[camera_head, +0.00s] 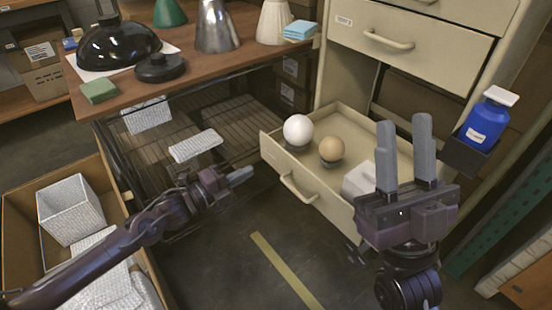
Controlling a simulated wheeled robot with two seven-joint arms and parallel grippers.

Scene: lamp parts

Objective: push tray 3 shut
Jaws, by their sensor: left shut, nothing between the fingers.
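A cream cabinet drawer, the only tray seen pulled out (272,147), stands open at the centre right; I cannot read a number on it. Its front has a bar handle (297,190). Inside lie a white globe bulb (298,130), a tan globe bulb (332,149) and a white box (359,179). My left gripper (242,175) is shut and empty, to the left of the drawer front and apart from it. My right gripper (406,122) is open and empty, fingers pointing up, and hides the drawer's right part.
Above the open drawer is a closed drawer (420,62). A blue bottle (484,122) stands at the right. A wooden table (190,62) with lampshades is at the back left, over a wire rack (240,120). A cardboard box (20,212) stands at the left. The floor before the drawer is clear.

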